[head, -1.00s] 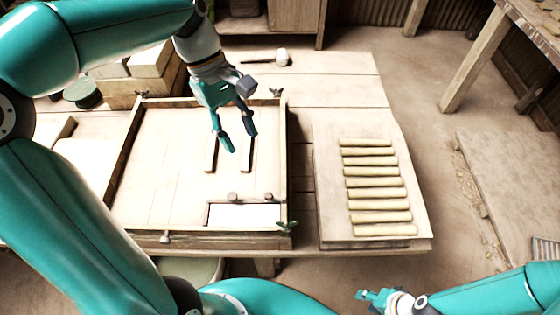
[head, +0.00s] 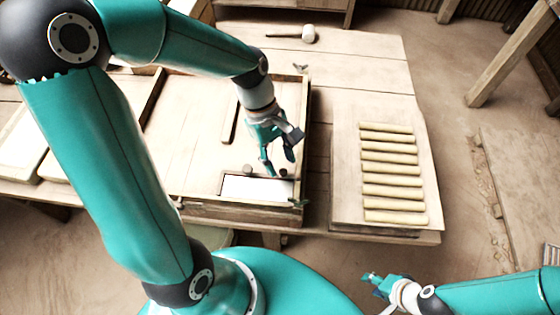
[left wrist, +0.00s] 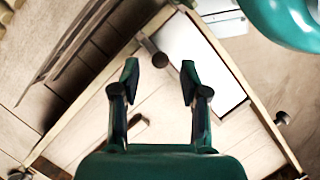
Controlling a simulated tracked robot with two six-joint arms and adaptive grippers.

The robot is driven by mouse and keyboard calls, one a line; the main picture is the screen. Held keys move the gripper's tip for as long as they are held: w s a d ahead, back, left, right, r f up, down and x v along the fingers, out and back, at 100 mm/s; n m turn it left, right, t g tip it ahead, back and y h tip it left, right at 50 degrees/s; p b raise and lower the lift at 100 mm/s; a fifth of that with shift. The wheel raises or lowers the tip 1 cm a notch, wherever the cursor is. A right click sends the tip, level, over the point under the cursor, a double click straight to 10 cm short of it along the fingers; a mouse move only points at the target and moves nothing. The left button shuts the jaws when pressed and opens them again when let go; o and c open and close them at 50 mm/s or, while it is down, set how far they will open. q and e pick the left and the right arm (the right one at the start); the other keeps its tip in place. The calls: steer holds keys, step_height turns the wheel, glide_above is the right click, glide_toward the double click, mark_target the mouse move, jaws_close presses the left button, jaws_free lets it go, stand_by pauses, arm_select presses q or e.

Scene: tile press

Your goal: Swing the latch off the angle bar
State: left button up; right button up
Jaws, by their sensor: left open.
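A shallow wooden press frame (head: 245,212) lies on the table with a pale board inside. A white rectangular panel (head: 250,189) sits at its near right corner. Two dark round knobs stand by the panel's far edge, one of them the left knob (head: 247,169).
A board (head: 345,210) with several pale yellow rolls (head: 390,172) lies right of the frame. A mallet (head: 308,33) lies at the back. A dark slat (head: 229,121) lies inside the frame. The tabletop between mallet and roll board is clear.

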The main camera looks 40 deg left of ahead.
arm_select(q)
steer(key=shift+x, duration=0.9)
jaws_close()
steer(key=shift+a, duration=0.15)
steer(key=shift+s, duration=0.1)
